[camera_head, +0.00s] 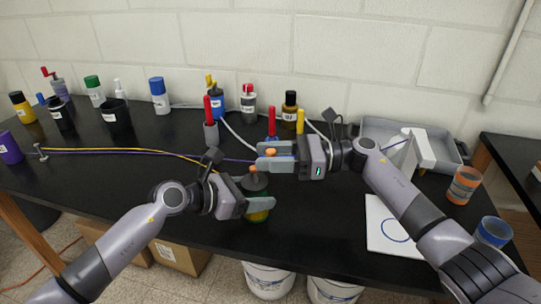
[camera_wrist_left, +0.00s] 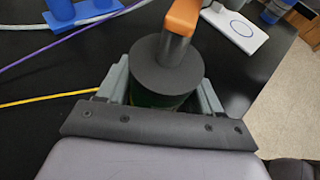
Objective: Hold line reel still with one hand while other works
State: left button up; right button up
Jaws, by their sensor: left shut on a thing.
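The line reel is a cylinder with a dark round top (camera_head: 255,183) and a green-yellow lower body, near the table's front edge. My left gripper (camera_head: 258,200) is shut on it, with one finger across its front. In the left wrist view the reel's dark top (camera_wrist_left: 150,70) sits between both grey fingers (camera_wrist_left: 163,92). A grey post with an orange piece (camera_wrist_left: 183,16) rises at its top. My right gripper (camera_head: 272,157) is just above and behind the reel, with orange showing at its fingers; its grip is unclear.
A yellow line (camera_head: 150,151) and a purple line run from a small post (camera_head: 41,152) at left towards the reel. Bottles and cups stand along the back. A white card (camera_head: 385,225), orange jar (camera_head: 463,186) and grey tray (camera_head: 452,148) are at right.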

notch_tip(320, 180, up, 10)
dwell(0.5)
jog(key=shift+o, duration=0.3)
jog(key=shift+s+a+r+h, duration=0.15)
jog(key=shift+s+a+h, duration=0.1)
jog(key=shift+h, duration=0.05)
jog(key=s+a+g+h, duration=0.1)
jog(key=s+g+h, duration=0.1)
jog(key=h, duration=0.2)
jog(key=m+t+h, duration=0.3)
jog(key=m+h, duration=0.3)
jog(key=h, duration=0.3)
send_near(268, 151)
jog(key=shift+t+h, duration=0.3)
jog(key=x, duration=1)
